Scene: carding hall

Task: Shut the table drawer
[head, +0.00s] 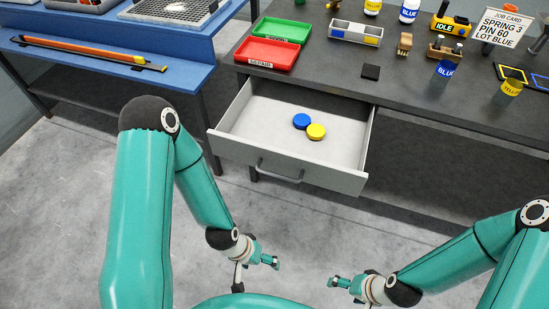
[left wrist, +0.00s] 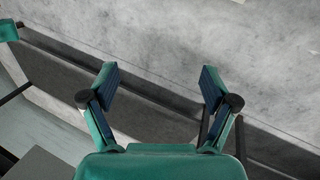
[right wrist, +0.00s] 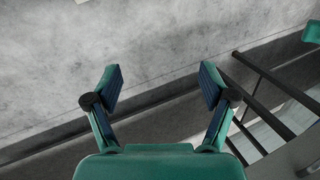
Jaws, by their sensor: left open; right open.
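The table drawer (head: 245,124) is pulled well out from under the dark grey table (head: 300,83). Its grey front carries a bar handle (head: 279,172). Inside it lie a blue round lid (head: 302,121) and a yellow round lid (head: 316,132), side by side. My left gripper (head: 273,262) is in front of the drawer, apart from it, near the bottom middle of the head view. It is open and empty in the left wrist view (left wrist: 160,85). My right gripper (head: 333,282) is further right, also apart from the drawer. It is open and empty in the right wrist view (right wrist: 158,85).
On the table above the drawer stand a red tray (head: 267,53), a green tray (head: 281,29) and a black square pad (head: 371,72). Cups and bottles stand further right. A blue bench (head: 120,60) is at the left. The floor between my grippers and the drawer is clear.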

